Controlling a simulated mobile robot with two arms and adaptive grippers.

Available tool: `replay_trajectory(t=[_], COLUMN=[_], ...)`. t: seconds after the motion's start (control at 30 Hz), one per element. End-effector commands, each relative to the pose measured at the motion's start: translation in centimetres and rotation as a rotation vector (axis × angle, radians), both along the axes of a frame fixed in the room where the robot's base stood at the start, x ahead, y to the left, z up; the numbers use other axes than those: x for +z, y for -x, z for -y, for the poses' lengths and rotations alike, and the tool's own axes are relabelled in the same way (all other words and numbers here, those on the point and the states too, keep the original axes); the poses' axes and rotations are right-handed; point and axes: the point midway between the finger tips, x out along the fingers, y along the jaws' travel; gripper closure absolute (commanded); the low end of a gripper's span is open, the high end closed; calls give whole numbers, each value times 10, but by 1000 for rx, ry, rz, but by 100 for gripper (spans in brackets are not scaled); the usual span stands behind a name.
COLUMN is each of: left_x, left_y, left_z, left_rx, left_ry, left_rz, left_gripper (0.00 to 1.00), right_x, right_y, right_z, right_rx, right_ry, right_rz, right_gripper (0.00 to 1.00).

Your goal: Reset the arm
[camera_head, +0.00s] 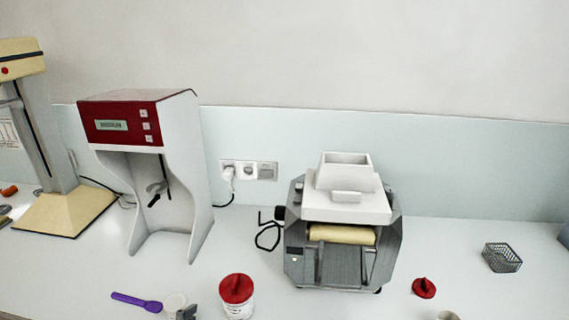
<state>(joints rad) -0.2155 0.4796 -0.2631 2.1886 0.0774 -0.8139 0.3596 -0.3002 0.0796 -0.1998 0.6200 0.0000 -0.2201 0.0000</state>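Neither of my grippers can be made out in the head view, and no arm of mine shows clearly. A small dark grey piece (187,313) shows at the bottom edge, right beside a small whitish cup (175,302). It is cut off by the frame, and I cannot tell what it belongs to.
On the white counter stand a beige stand machine (62,212), a red-and-white machine (203,170) and a grey mill (345,268) with a white hopper. In front lie a purple spoon (136,301), a red-lidded jar (237,296), a red lid (423,288) and a wire basket (502,257).

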Motion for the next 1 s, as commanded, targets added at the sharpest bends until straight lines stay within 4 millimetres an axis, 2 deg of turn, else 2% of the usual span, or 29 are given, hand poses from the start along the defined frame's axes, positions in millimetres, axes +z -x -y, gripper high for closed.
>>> replay_trajectory(t=[0.17, 0.3, 0.43, 0.63, 0.67, 0.87, 1.0], left_x=[-30, -51, -62, -69, -74, -129, -174], left_y=[52, 108, 153, 216, 219, 205, 201], left_z=[0, -4, -7, -10, -10, -8, -7], left_rx=[41, 65, 71, 69, 66, 62, 58], left_ry=[-50, -103, -133, -161, -164, -170, -172], left_rz=[-182, -368, -514, -712, -728, -739, -755], left_gripper=[6, 6, 6, 6, 6, 6, 6], right_x=[0, 0, 0, 0, -1, -6, -11], right_y=[0, 0, 0, 0, 0, -1, -1], right_z=[0, 0, 0, 0, 0, 0, 0], right_rx=[0, 0, 0, 0, 0, 0, 0], right_ry=[0, 0, 0, 1, 0, 1, 0], right_rz=[0, 1, 0, 0, 0, 1, 1], right_gripper=[60, 60, 60, 60, 60, 60, 60])
